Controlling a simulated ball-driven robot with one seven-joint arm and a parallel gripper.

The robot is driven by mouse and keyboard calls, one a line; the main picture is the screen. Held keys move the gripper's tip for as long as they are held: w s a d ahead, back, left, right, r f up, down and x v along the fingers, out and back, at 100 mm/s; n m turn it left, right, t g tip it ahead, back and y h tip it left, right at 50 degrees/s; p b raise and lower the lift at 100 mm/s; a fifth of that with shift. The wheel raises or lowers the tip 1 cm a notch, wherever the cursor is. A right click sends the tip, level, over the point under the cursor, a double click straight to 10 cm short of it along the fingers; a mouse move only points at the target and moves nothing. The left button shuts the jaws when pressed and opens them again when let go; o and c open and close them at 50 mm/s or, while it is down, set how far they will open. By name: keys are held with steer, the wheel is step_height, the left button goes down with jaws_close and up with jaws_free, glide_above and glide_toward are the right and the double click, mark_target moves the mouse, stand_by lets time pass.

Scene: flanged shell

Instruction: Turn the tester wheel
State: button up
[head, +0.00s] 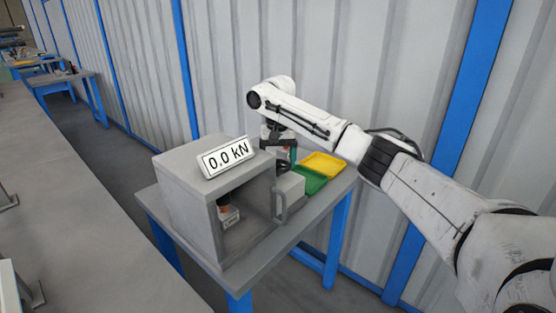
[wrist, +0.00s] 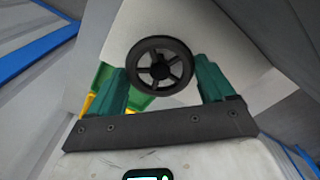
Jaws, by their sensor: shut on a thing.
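The tester is a grey box (head: 185,215) with an open front, standing on a blue-legged table. A sign on top (head: 228,157) reads 0.0 kN. A small block with a dark and orange top (head: 229,215) sits inside the box. The tester wheel (wrist: 160,65) is black and spoked, and shows in the wrist view in front of a pale housing. My gripper (wrist: 162,82) has a green finger on each side of the wheel and is shut on it. In the head view my gripper (head: 283,153) is over the small housing (head: 290,188) beside the box, largely hiding the wheel.
A green tray (head: 311,182) and a yellow tray (head: 325,162) lie on the table (head: 265,252) just right of the housing. A handle (head: 281,206) stands at the box's open front. A corrugated wall is behind. A long grey bench (head: 60,200) runs at left.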

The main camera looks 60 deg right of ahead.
steer(key=shift+c, duration=0.9)
